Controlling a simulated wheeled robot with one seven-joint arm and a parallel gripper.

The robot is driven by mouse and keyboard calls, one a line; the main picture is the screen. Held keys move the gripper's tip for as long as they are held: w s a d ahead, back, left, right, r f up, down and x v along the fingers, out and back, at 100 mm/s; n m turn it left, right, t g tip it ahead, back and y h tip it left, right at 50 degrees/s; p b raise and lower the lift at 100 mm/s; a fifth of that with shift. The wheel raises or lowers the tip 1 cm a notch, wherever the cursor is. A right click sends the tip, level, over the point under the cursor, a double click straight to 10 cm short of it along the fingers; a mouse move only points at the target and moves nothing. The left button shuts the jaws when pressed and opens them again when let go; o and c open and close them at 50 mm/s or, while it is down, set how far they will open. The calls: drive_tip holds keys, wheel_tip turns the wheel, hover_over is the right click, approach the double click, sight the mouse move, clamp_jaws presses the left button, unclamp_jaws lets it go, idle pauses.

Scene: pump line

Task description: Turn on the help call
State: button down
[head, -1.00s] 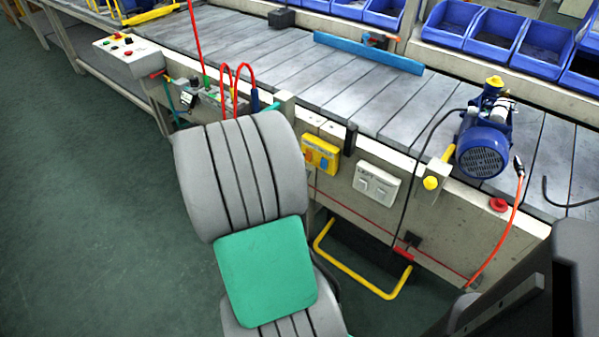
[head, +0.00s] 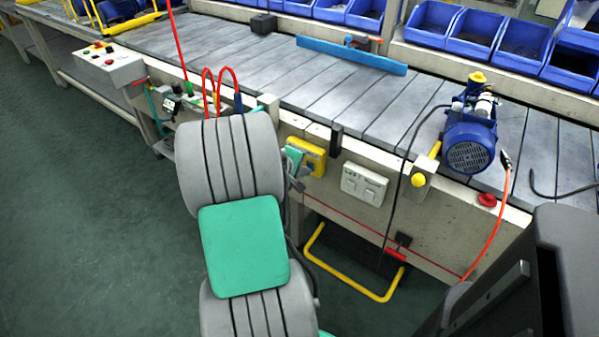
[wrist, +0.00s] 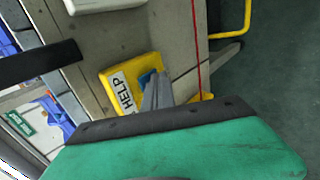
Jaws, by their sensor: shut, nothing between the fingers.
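The help call is a yellow box (head: 308,154) on the side of the conveyor bench, partly hidden by my gripper in the head view. In the wrist view the yellow box (wrist: 108,77) carries a white label reading HELP, and a small blue part (wrist: 146,79) shows on its face. My gripper (wrist: 156,88) is shut and empty, its grey fingers overlapping the box beside the blue part. In the head view my gripper (head: 301,176) is at the box's left side, mostly behind my arm. I cannot tell whether the fingers touch it, or the switch's state.
A white switch panel (head: 363,185) is right of the box. A yellow knob (head: 418,180), a red button (head: 487,200) and a blue pump (head: 470,140) are further right. A yellow rail (head: 345,272) juts out below. Open green floor lies left.

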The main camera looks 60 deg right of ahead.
drive_tip(key=shift+s+d+r, duration=0.1)
drive_tip(key=shift+r, duration=0.1)
drive_tip(key=shift+r+p, duration=0.75)
drive_tip(key=shift+p, duration=0.1)
drive_tip(key=a+f+p+v, duration=0.1)
drive_tip(key=p+v, duration=0.2)
drive_tip(key=v, duration=1)
drive_tip(key=shift+w+a+p, duration=0.25)
drive_tip(key=shift+p, duration=0.1)
drive_tip(key=shift+f, duration=0.1)
